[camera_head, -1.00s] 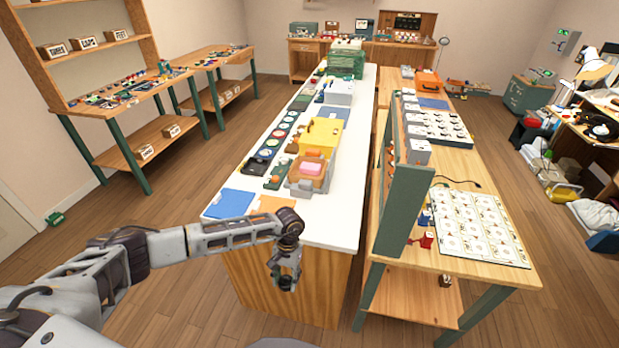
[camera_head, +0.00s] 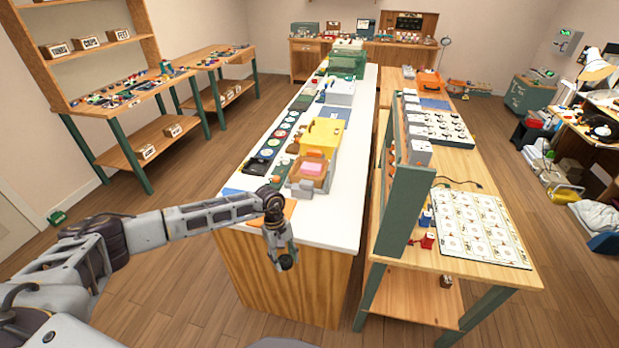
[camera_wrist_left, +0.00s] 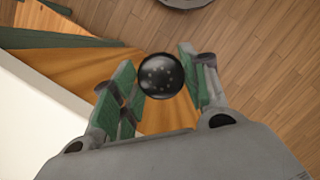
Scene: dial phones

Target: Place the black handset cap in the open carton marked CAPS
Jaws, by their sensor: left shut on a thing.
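My left gripper (camera_head: 285,260) hangs just off the near end of the long white-topped bench, pointing down. It is shut on the black handset cap, a round, glossy black piece with small dots on its face. The cap (camera_wrist_left: 160,75) shows between the green-padded fingers in the left wrist view. In the head view it is a small dark shape at the fingertips. The carton marked CAPS (camera_head: 88,43) stands on the wooden shelf at the upper left, between two other labelled cartons, far from the gripper. Its inside cannot be made out. My right gripper is not in view.
The white-topped bench (camera_head: 335,235) carries a yellow box (camera_head: 322,132), a tan tray with a pink block, and several small parts. A side bench with a green upright panel (camera_head: 408,212) stands to the right. Open wooden floor lies between the bench and the left shelving.

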